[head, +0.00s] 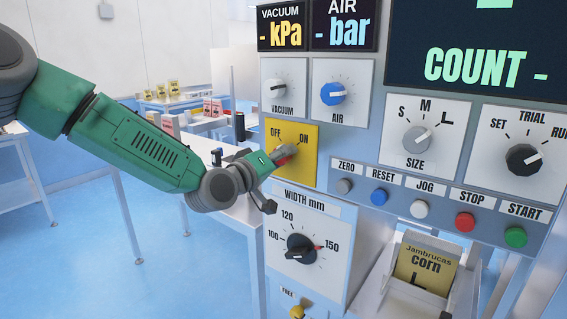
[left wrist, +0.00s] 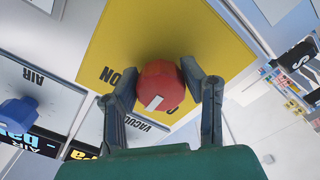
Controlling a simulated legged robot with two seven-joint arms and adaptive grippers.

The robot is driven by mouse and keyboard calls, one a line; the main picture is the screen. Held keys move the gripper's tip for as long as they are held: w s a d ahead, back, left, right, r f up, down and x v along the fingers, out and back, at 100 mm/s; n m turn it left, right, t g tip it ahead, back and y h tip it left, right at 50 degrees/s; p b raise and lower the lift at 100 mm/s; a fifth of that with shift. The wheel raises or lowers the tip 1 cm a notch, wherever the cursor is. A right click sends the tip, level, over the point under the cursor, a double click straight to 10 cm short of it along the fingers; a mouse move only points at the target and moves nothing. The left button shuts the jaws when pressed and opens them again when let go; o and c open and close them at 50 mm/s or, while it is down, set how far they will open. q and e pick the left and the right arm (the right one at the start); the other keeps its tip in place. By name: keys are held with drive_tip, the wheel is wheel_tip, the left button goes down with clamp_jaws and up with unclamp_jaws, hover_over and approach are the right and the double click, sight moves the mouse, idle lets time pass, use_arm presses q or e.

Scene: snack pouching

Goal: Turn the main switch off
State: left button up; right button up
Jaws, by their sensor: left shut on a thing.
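The main switch is a red knob (left wrist: 160,88) on a yellow plate (head: 307,160) marked OFF at upper left and ON at upper right. My left gripper (head: 284,152) is shut on the red knob, which is mostly hidden behind the fingers in the head view. In the left wrist view my left gripper (left wrist: 168,92) has one finger on each side of the knob. A white mark on the knob lies between the ON lettering and the partly hidden OFF lettering. The vacuum display (head: 283,30), air display (head: 344,28) and count display (head: 487,60) show only dashes as readings. My right gripper is not in view.
Above the plate are the vacuum knob (head: 277,86) and blue air knob (head: 333,92); below is the black width knob (head: 301,248). Several push buttons line the right. A corn pouch (head: 425,270) stands in a holder below. Blue floor is open at left.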

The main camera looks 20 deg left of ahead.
use_arm(q)
drive_tip(key=n+b, duration=0.1)
drive_tip(key=n, duration=0.1)
drive_tip(key=n+b, duration=0.1)
drive_tip(key=n, duration=0.1)
drive_tip(key=shift+w+a+r+n, duration=0.1)
drive_tip(key=shift+a+n, duration=0.05)
drive_tip(key=shift+n, duration=0.15)
drive_tip(key=shift+n+b, duration=1.1)
drive_tip(key=shift+n, duration=0.9)
drive_tip(key=o, duration=1.2)
drive_tip(key=shift+c, duration=0.2)
drive_tip(key=shift+a, duration=0.1)
